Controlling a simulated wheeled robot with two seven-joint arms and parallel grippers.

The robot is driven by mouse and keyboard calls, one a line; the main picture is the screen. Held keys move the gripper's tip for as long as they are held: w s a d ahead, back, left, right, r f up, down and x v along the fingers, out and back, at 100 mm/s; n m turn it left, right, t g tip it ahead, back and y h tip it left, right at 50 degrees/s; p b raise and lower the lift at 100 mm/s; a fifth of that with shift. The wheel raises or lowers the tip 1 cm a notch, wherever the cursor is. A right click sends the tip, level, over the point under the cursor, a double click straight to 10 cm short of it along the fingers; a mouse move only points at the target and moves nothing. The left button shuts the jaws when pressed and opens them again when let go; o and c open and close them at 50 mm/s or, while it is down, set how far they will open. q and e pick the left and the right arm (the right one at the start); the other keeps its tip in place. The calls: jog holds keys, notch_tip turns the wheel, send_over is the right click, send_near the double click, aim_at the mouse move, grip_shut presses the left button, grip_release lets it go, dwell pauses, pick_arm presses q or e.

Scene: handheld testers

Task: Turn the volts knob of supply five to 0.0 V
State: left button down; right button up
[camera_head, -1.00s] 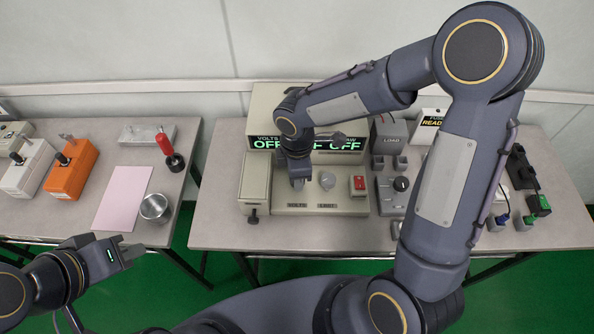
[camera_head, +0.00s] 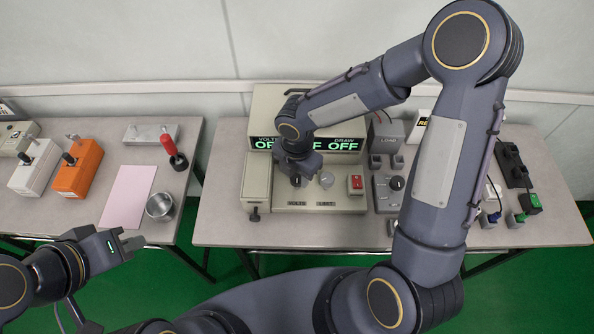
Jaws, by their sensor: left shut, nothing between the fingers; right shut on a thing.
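The supply (camera_head: 262,103) is a beige bench unit with a lit green display (camera_head: 343,145) reading OFF on the right; the arm partly covers the left reading, which also appears to be OFF. My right gripper (camera_head: 297,179) points down at the volts knob, above the VOLTS label, and is shut on that knob. The fingers and wrist hide most of the knob, so its pointer cannot be read. The grey limit knob (camera_head: 326,180) is just right of the gripper. My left gripper (camera_head: 134,246) is shut and empty, in front of the left table. No supply number is legible.
A red switch (camera_head: 356,183) sits right of the limit knob. A grey dial box (camera_head: 388,197) and a load unit (camera_head: 386,136) stand beside the supply. The left table holds orange (camera_head: 76,174) and white testers, pink paper (camera_head: 128,197) and a metal cup (camera_head: 160,207).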

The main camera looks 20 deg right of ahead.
aim_at(297, 177)
jog(key=shift+n, duration=0.3)
jog(key=o, duration=1)
notch_tip(297, 177, up, 8)
jog(key=shift+f+p, duration=0.1)
jog(key=shift+p, duration=0.2)
